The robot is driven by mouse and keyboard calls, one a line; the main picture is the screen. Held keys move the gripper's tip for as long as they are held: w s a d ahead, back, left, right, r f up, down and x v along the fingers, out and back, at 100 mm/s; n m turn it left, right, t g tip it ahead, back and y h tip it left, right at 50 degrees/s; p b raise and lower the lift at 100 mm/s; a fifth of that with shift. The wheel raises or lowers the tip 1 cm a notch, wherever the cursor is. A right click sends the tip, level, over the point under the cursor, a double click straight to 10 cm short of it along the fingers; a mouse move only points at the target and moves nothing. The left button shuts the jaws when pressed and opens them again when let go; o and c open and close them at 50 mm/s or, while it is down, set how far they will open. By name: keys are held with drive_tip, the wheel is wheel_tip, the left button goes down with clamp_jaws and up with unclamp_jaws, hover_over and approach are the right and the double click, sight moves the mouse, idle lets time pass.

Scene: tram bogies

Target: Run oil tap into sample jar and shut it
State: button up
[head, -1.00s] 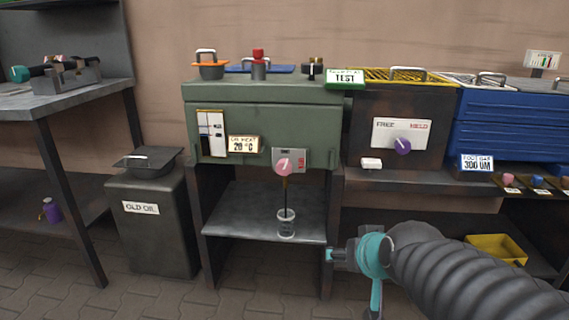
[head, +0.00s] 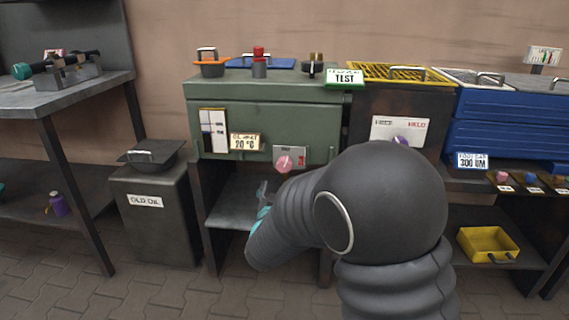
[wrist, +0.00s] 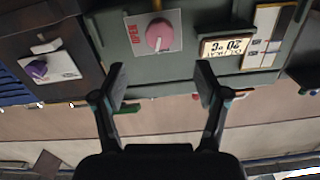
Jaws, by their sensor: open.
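The oil tap's pink round knob (head: 284,163) sits on a pale plate on the front of the green tank (head: 265,120). In the upside-down wrist view the knob (wrist: 159,36) shows beside red OPEN lettering. My gripper (head: 263,192) is in front of and below the tank, left of the knob in the head view. In the wrist view my gripper (wrist: 162,82) has its two fingers wide apart with nothing between them, and the knob lies beyond the fingertips. The sample jar is hidden behind my arm, and so is the space under the tap.
The grey shelf (head: 232,208) under the tank is partly covered by my arm. An old oil bin (head: 150,225) stands to the left. A dark cabinet with a FREE/HELD plate (head: 385,130) stands to the right. A yellow bin (head: 488,244) is low at right.

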sight(284, 168)
drive_tip(key=w, duration=0.7)
drive_tip(key=w+p, duration=0.1)
drive_tip(key=w, duration=0.5)
drive_tip(key=shift+w+d+p, duration=0.2)
drive_tip(key=shift+w+p, duration=0.1)
drive_tip(key=shift+w, duration=0.1)
drive_tip(key=c, duration=1.2)
